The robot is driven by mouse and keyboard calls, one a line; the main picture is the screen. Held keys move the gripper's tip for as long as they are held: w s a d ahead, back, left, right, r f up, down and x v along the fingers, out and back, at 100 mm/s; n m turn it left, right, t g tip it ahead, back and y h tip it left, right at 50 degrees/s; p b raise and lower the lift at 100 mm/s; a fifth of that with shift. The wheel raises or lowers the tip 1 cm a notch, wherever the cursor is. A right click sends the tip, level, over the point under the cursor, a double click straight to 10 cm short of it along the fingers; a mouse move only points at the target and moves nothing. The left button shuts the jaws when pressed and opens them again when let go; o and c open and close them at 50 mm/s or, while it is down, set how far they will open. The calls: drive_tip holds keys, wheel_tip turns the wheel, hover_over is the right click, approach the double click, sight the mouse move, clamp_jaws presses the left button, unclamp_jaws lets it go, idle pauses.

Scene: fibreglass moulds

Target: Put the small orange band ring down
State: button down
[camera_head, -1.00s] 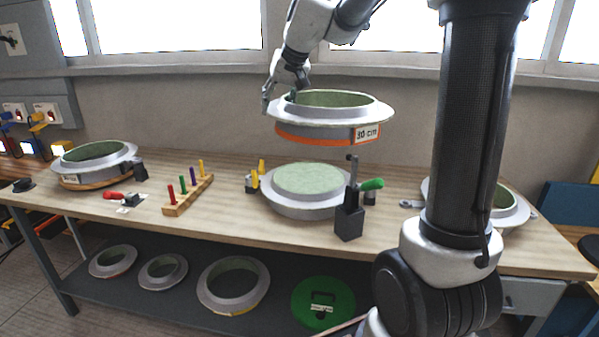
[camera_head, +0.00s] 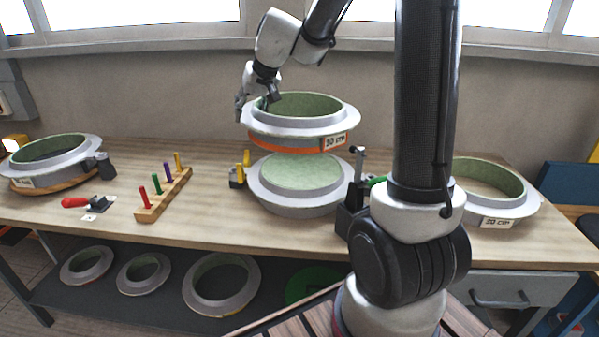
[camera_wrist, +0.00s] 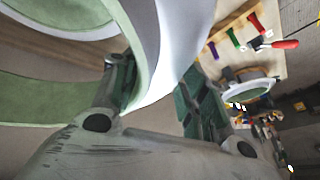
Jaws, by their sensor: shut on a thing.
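The ring with the orange band (camera_head: 287,129) is a grey flanged ring with a green inside and a 30 cm label. It hangs level over the grey mould with the green top (camera_head: 300,171), and part of that top shows below it. I cannot tell the exact gap. My gripper (camera_head: 256,103) is shut on the left part of the ring's wall. In the wrist view the fingers of my gripper (camera_wrist: 157,88) stand on either side of the pale ring wall (camera_wrist: 175,45).
A peg rack (camera_head: 165,195) and a red-handled tool (camera_head: 88,203) lie left. Other rings stand at the left (camera_head: 60,157) and right (camera_head: 495,205) of the table. Several rings lie on the lower shelf (camera_head: 165,310).

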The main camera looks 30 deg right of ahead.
drive_tip(key=shift+s+d+f, duration=0.1)
drive_tip(key=shift+d+f, duration=0.05)
drive_tip(key=shift+f, duration=6.4)
drive_tip(key=shift+d+f, duration=0.1)
drive_tip(key=shift+f, duration=0.55)
drive_tip(key=c, duration=0.8)
unclamp_jaws()
drive_tip(key=shift+s+f, duration=0.1)
